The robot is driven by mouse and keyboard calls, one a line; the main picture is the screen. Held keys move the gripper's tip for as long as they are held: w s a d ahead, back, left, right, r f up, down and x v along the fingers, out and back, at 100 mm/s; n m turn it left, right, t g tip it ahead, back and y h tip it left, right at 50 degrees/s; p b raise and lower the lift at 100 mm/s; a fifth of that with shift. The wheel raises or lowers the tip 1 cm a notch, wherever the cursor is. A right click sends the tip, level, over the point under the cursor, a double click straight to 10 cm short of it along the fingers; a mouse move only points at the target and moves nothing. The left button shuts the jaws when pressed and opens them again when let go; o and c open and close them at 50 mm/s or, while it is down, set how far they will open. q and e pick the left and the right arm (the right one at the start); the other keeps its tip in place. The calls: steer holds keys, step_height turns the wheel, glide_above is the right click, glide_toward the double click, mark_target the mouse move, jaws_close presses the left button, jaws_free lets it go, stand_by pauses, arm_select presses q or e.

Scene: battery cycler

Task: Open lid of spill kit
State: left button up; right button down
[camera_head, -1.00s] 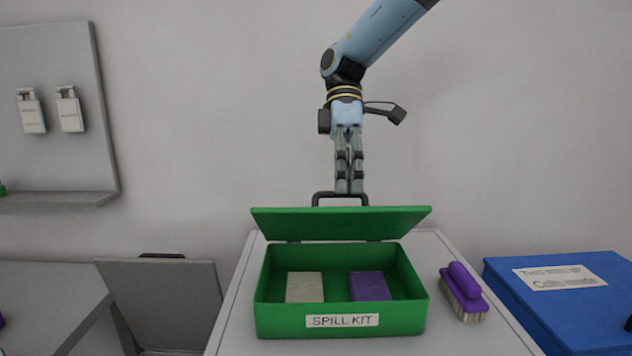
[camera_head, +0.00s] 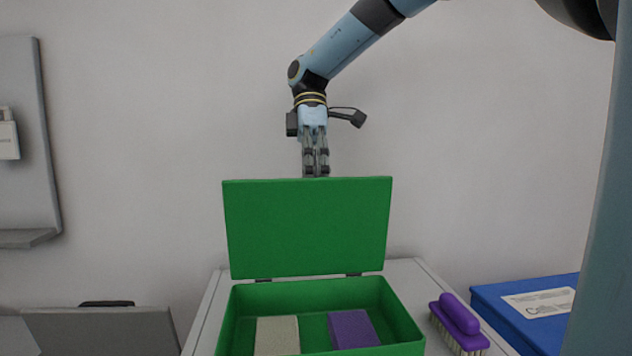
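The green spill kit box (camera_head: 405,328) stands on the grey bench top in the lower middle. Its lid (camera_head: 308,228) is open and about upright, hinged at the box's back edge, inner face toward me. Inside lie a beige block (camera_head: 277,336) and a purple block (camera_head: 352,329). My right gripper (camera_head: 316,168) points down behind the lid's top edge, its fingers close together. Its fingertips and the lid handle are hidden behind the lid; the earlier view shows the fingers at that handle. My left gripper is not in view.
A purple brush (camera_head: 459,322) lies right of the box on the bench (camera_head: 408,272). A blue container (camera_head: 535,300) with a white label stands further right. A grey panel (camera_head: 100,328) is at lower left. A wall board (camera_head: 35,140) hangs at the left. The wall behind is bare.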

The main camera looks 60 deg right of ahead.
steer(key=shift+w+d+f, duration=0.15)
steer(key=shift+d+f, duration=0.1)
steer(key=shift+f, duration=0.4)
steer(key=c, duration=1.4)
jaws_free()
steer(key=shift+r, duration=0.15)
steer(key=shift+r, duration=0.1)
steer(key=v, duration=0.7)
steer(key=shift+w+d+r, duration=0.1)
steer(key=shift+w+r, duration=0.05)
steer(key=shift+w, duration=0.05)
